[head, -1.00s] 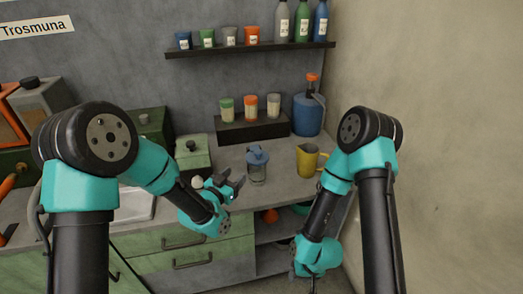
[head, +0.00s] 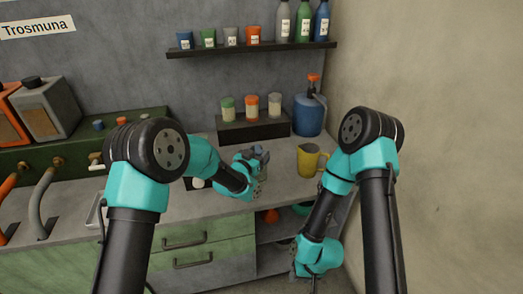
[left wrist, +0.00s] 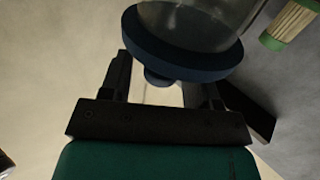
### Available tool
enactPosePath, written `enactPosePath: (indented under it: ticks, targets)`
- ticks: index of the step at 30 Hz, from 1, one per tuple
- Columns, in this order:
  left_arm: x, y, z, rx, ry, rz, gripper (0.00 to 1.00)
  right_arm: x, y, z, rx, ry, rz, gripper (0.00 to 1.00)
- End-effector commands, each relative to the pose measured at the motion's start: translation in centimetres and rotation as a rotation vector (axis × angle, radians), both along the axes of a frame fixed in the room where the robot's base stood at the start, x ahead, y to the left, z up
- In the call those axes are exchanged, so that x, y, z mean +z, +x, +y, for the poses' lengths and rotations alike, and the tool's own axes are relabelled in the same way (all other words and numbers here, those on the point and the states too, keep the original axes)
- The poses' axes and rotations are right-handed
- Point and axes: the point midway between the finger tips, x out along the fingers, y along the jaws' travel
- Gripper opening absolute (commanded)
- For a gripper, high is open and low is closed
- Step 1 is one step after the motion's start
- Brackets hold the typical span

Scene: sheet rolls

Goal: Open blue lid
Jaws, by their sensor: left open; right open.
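The blue lid (left wrist: 180,58) is a round, dark blue disc with a small knob, closed on a clear jar (left wrist: 205,18) in the left wrist view, which shows them upside down. In the head view the jar stands on the counter, largely hidden by my left gripper (head: 260,158). In the left wrist view, my left gripper's open fingers are on either side of the knob, near the lid, with gaps beside the knob. My right gripper (head: 303,274) hangs low in front of the counter's right end. It is open and holds nothing that I can see.
A yellow jug (head: 308,160) stands right of the jar. Behind are a dark stand (head: 252,130) with several small jars and a blue jug (head: 308,115) with an orange cap. The wall (head: 430,120) bounds the right side. The front counter strip (head: 190,222) is clear.

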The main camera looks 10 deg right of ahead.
Motion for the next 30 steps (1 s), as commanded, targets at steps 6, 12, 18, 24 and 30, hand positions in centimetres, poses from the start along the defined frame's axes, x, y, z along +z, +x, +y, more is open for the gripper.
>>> enactPosePath:
  ticks: [6,12,18,24,30]
  targets:
    - [0.0,1.6,-1.5,0.0,0.001,0.001,0.56,0.0,0.0,0.0,0.0,0.0,0.0,0.43]
    - [0.0,1.9,-1.8,0.001,0.0,0.0,0.56,0.0,0.0,0.0,0.0,0.0,0.0,0.43]
    - [0.0,1.9,-1.8,0.001,0.0,0.0,0.53,0.0,0.0,0.0,0.0,0.0,0.0,0.43]
    - [0.0,1.9,-1.8,0.001,0.0,0.0,0.34,0.0,0.0,0.0,0.0,0.0,0.0,0.43]
    - [0.0,1.9,-1.8,0.001,0.0,0.0,0.15,0.0,0.0,0.0,0.0,0.0,0.0,0.43]
